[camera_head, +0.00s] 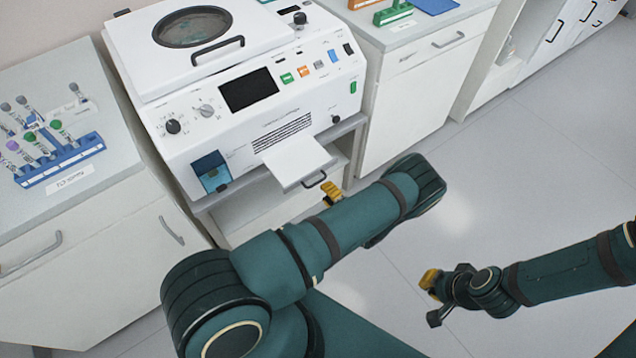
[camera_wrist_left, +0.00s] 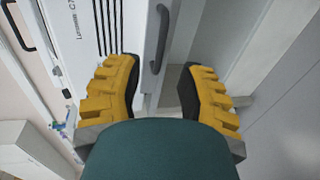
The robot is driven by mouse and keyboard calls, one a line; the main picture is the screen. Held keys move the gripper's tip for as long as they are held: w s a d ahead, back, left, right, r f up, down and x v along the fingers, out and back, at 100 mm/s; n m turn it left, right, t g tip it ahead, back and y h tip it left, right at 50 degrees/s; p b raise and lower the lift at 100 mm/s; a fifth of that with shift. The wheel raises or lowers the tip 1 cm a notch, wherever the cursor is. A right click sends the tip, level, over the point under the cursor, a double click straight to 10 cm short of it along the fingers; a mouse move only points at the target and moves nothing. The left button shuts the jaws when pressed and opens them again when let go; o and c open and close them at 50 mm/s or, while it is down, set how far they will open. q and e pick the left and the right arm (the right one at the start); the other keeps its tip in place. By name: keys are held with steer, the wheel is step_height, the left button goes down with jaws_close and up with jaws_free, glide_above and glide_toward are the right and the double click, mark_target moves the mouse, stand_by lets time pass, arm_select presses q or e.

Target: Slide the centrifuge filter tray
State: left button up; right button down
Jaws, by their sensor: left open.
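The white filter tray (camera_head: 292,155) sticks out of the front of the white centrifuge (camera_head: 250,90), with a dark handle (camera_head: 315,180) on its front. In the left wrist view the tray (camera_wrist_left: 138,25) and its dark handle (camera_wrist_left: 160,40) lie just beyond the fingers. My left gripper (camera_head: 332,193) is close to the handle, partly hidden behind my arm. In its wrist view the yellow fingers (camera_wrist_left: 160,85) are spread, with the handle between and ahead of them, not gripped. My right gripper (camera_head: 432,287) is low at the right, away from the tray; its finger gap is unclear.
A blue rack (camera_head: 62,160) with several capped tubes stands on the left counter. A green rack (camera_head: 395,13) and blue mat (camera_head: 435,5) are on the right counter. Open floor (camera_head: 510,170) lies at the right.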

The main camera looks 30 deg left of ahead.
mark_target(317, 182)
arm_select(q)
steer(key=x, duration=0.6)
jaws_close()
